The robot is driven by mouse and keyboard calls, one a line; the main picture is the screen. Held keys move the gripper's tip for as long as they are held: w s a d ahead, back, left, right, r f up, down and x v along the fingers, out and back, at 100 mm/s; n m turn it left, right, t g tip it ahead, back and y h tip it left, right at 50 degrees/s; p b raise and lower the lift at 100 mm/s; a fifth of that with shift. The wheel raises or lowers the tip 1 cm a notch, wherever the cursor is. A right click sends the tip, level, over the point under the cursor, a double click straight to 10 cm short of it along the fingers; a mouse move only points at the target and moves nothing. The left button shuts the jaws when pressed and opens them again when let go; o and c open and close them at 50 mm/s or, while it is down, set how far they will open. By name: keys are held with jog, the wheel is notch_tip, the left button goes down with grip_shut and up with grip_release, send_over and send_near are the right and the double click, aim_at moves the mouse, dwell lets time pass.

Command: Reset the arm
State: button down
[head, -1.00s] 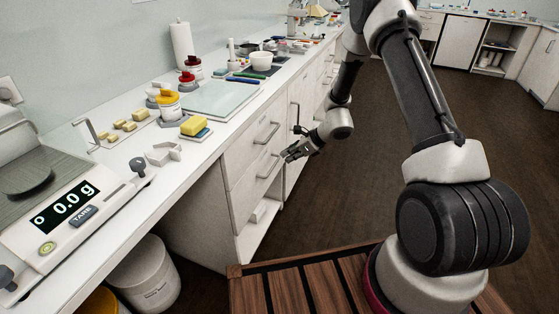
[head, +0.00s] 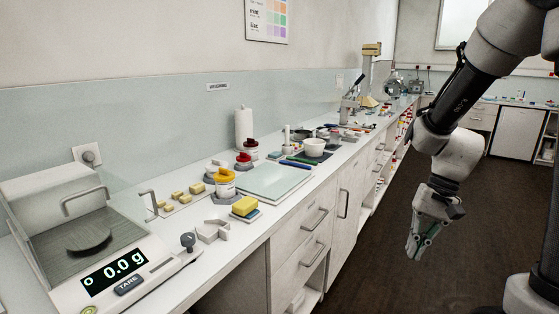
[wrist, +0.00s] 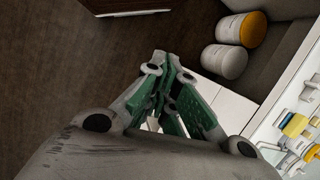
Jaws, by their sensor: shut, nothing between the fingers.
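My gripper (head: 416,245) hangs at the right of the head view, pointing down over the dark floor. It is apart from the counter and its drawers. In the wrist view my gripper (wrist: 172,62) shows its green-sided fingers brought together at the tips, with nothing held between them. My arm comes down to it from the upper right of the head view.
A long white counter (head: 215,262) runs along the left wall, with a scale (head: 130,262), a yellow sponge (head: 245,205) and a glass slab (head: 275,181) on it. The floor (head: 385,270) beside the drawers is clear.

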jog(key=s+d+r+n+t+h, duration=0.1)
jog(key=s+d+r+n+t, duration=0.1)
jog(key=s+r, duration=0.3)
jog(key=s+d+r+n+t+h, duration=0.2)
jog(key=s+r, duration=0.4)
jog(key=r, duration=0.4)
jog(key=shift+d+t, duration=0.65)
jog(key=shift+t, duration=0.25)
